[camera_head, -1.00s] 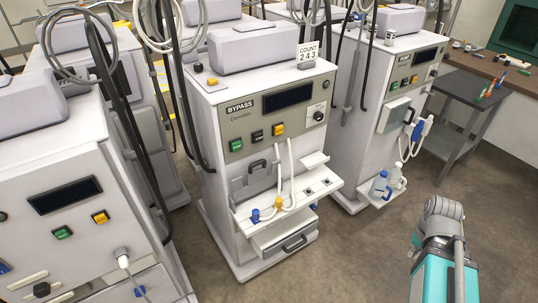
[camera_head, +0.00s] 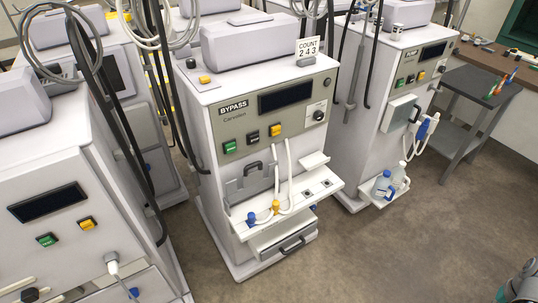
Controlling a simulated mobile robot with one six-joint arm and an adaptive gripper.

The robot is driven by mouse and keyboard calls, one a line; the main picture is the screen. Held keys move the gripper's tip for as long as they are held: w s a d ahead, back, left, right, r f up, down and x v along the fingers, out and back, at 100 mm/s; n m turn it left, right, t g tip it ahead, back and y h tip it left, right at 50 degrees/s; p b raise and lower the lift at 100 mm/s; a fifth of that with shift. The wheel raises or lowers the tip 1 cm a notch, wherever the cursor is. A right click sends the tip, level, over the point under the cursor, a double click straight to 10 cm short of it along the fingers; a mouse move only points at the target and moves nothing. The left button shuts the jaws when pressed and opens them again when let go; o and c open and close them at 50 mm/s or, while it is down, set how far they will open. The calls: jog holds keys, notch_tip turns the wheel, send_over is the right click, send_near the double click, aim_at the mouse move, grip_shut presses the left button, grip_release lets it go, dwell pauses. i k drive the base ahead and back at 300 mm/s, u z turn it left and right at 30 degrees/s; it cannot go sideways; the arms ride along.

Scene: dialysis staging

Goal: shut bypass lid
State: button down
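The machine labelled BYPASS (camera_head: 222,165) stands upright in the middle of the head view. Below its dark screen (camera_head: 286,96) are green, black and yellow buttons. Lower down, a grey panel with a dark handle (camera_head: 252,168) sits at the left of the front, tilted outward; I take it for the bypass lid, and it looks open. White hoses (camera_head: 277,170) run down beside it to blue and yellow connectors on a white ledge (camera_head: 318,192). Only a piece of my arm shows at the lower right edge; my gripper is out of view.
Below the ledge is a drawer with a dark handle (camera_head: 292,245). Another machine (camera_head: 50,150) stands close at the left. A machine at the right (camera_head: 385,75) has jugs (camera_head: 382,184) on its low shelf. A grey cart (camera_head: 480,95) stands beyond. The floor (camera_head: 420,240) at the front right is clear.

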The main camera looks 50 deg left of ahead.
aim_at(253, 182)
jog(key=z, duration=0.2)
jog(key=k, duration=1.5)
jog(key=u, duration=1.15)
jog(key=i, duration=0.65)
jog(key=u, duration=0.1)
